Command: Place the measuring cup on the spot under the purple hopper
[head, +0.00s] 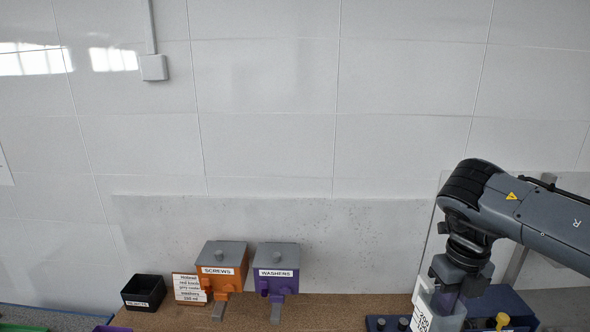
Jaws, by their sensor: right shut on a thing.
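The purple hopper (276,262) has a grey lid and a WASHERS label, and stands at the back of the bench. My right gripper (446,300) comes in from the right and points down, shut on the measuring cup (446,318). My left gripper is not in view.
An orange SCREWS hopper (223,264) stands just left of the purple one. Further left are a sign card (189,288) and a black bin (144,291). A blue holder (505,302) with knobs is by the right gripper.

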